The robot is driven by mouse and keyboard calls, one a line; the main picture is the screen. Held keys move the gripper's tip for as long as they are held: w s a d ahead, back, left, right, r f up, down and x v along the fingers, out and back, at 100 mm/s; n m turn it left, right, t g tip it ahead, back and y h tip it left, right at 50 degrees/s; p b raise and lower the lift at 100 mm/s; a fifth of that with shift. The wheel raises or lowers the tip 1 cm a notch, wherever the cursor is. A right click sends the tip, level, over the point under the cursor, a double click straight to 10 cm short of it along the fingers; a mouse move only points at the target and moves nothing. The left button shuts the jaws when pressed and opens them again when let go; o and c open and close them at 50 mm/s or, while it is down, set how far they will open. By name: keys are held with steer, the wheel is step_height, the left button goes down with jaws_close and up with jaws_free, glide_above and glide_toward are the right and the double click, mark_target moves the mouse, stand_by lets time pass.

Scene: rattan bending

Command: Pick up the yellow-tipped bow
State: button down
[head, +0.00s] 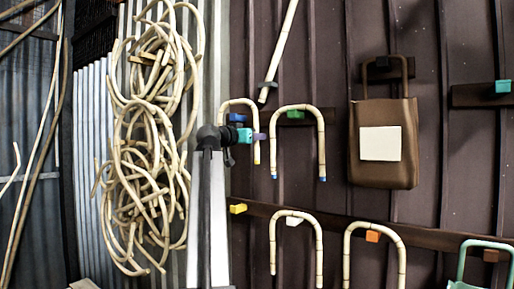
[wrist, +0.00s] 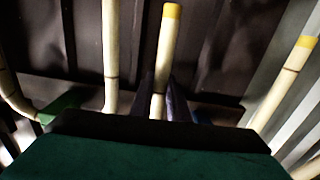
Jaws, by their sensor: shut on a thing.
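The yellow-tipped bow (head: 237,102) is a pale rattan U hanging tips down at the dark wall in the head view. Its right leg ends in a yellow tip; its left leg is mostly hidden behind my arm. My gripper (head: 259,137) is shut on the right leg, above the tip. In the wrist view the held leg of the yellow-tipped bow (wrist: 165,55) stands between the purple fingers (wrist: 159,100). Another yellow-tipped leg shows at the right there. The bow's arch is over a blue peg (head: 237,117); I cannot tell whether they touch.
A blue-tipped bow (head: 297,108) hangs close to the right on a green peg (head: 295,115). Other bows hang below by a white peg (head: 294,221) and an orange peg (head: 372,236). A yellow peg (head: 238,208) is bare. A brown bag (head: 383,169) hangs right; rattan coils (head: 150,150) hang left.

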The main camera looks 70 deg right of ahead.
steer(key=r+b+v, duration=0.2)
steer(key=r+v, duration=0.1)
steer(key=v, duration=1.6)
steer(key=shift+a, duration=0.3)
steer(key=shift+w+f, duration=0.1)
